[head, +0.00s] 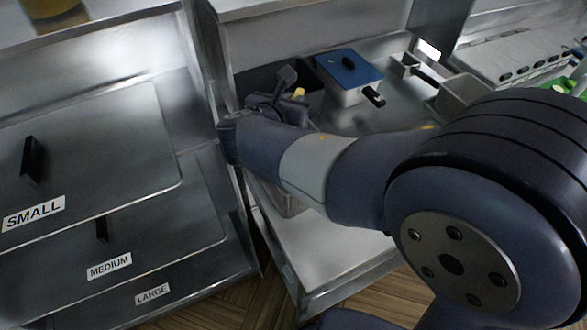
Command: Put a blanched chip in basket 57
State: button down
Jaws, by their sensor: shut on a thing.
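My gripper (291,86) is at the end of my arm, over the left part of the steel counter beside a dark open tray (258,79). It is shut on a small yellow piece that looks like a chip (299,92). My wrist partly hides the grip. A metal basket (458,91) with a dark handle stands on the counter at the right. No number 57 can be read on it. Another bit of yellow (427,127) shows at the upper edge of my arm, mostly hidden.
A container with a blue lid (349,66) stands between my gripper and the basket. Steel drawer fronts marked SMALL (90,165), MEDIUM and LARGE are at the left. A unit with round holes (515,60) is at back right. My arm covers the counter's front right.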

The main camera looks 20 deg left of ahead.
jog(key=shift+f, duration=0.25)
jog(key=c, duration=1.3)
grip_release()
jog(key=shift+c, duration=0.2)
jog(key=shift+s, duration=0.1)
jog(key=b+v, duration=0.1)
jog(key=v, duration=0.9)
jog(key=shift+s+r+b, duration=0.15)
jog(key=shift+s+b, duration=0.1)
jog(key=shift+b, duration=0.1)
